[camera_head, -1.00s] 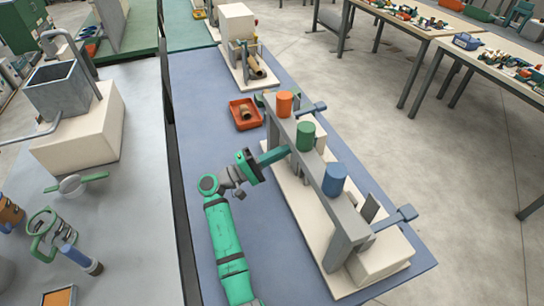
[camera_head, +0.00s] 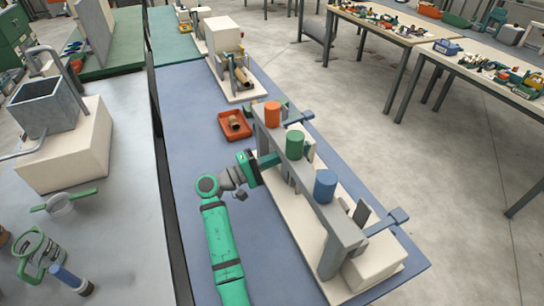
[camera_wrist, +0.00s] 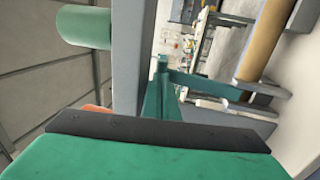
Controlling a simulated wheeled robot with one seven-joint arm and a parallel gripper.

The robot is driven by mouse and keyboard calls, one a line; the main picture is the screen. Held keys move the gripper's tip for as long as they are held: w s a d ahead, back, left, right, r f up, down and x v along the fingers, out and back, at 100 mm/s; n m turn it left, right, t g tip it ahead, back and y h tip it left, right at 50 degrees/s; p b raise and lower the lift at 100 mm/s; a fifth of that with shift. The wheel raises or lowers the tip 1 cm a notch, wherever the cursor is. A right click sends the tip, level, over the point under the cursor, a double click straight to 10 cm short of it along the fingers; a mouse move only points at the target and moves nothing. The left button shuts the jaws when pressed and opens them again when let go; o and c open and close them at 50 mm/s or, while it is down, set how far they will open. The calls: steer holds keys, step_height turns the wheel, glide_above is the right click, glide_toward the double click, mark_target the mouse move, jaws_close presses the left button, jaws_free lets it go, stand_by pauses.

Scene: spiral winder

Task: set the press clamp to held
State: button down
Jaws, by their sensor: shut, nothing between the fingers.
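The spiral winder stands on a cream base (camera_head: 391,277), with a grey beam (camera_head: 308,186) carrying orange (camera_head: 272,114), green (camera_head: 295,144) and blue (camera_head: 325,185) cylinders. I cannot tell which part is the press clamp. My gripper (camera_head: 270,160) reaches to the beam's left side, below the green cylinder; the beam hides what lies beyond its tips. In the wrist view, my shut, empty fingers (camera_wrist: 160,95) point past the beam (camera_wrist: 128,60). A teal bar (camera_wrist: 205,85) runs rightward from near their tips; whether they touch it is unclear. The green cylinder (camera_wrist: 85,25) is at upper left.
Grey levers stick out right at the beam's far end (camera_head: 298,117) and near end (camera_head: 387,221). A red-orange tray (camera_head: 225,132) with a brown roll lies on the blue table (camera_head: 190,110). In the wrist view, a brown tube (camera_wrist: 265,40) stands at right.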

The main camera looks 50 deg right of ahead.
steer(key=shift+s+d, duration=0.1)
steer(key=shift+d, duration=0.1)
steer(key=shift+a, duration=0.15)
steer(key=v, duration=1.4)
steer(key=shift+r, duration=0.1)
